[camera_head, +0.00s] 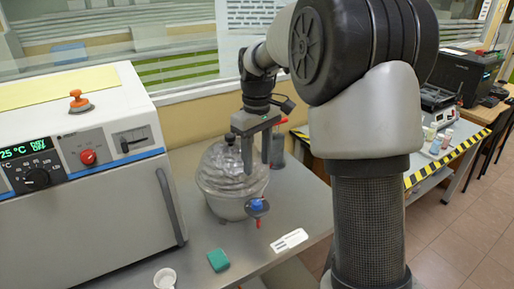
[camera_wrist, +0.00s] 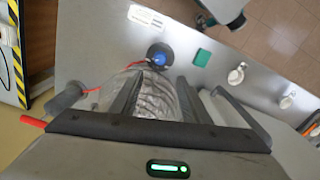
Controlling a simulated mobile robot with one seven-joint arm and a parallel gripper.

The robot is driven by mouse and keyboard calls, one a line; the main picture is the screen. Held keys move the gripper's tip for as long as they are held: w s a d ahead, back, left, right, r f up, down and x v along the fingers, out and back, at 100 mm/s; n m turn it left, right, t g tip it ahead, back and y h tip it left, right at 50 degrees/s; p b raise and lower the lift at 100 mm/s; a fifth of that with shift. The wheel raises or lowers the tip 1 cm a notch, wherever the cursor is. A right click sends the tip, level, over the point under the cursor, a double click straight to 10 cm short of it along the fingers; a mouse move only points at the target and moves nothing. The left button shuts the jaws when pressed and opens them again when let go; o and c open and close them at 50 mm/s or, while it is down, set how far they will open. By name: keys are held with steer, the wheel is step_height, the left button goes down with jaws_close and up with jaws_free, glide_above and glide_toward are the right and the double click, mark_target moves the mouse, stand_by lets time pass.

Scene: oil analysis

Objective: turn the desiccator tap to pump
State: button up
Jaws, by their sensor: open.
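The desiccator (camera_head: 222,190) is a clear, rounded glass vessel on the grey bench. Its tap (camera_head: 257,206) is on the front right side, with a blue knob and a red tip below. In the wrist view the blue tap (camera_wrist: 159,58) is just beyond the fingertips. My gripper (camera_head: 261,166) points down over the right part of the desiccator, above and behind the tap. In the wrist view my gripper (camera_wrist: 160,78) has its fingers apart with nothing held between them. The glass lies behind and between the fingers. I cannot read any tap markings.
A white oven (camera_head: 100,210) stands close at left. A dark container (camera_head: 276,152) stands behind the gripper. The bench's right edge is near the label.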

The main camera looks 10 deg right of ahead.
steer(key=shift+r, duration=1.65)
steer(key=s+r+m+t+p, duration=0.3)
steer(key=s+r, duration=0.7)
steer(key=s, duration=0.4)
steer(key=s+f+m+t+p, duration=0.1)
steer(key=s+m+t, duration=0.1)
steer(key=s, duration=0.9)
steer(key=shift+s+d+f+m+t, duration=0.2)
steer(key=shift+s+m+t, duration=0.15)
steer(key=shift+m, duration=0.35)
steer(key=shift+c, duration=0.5)
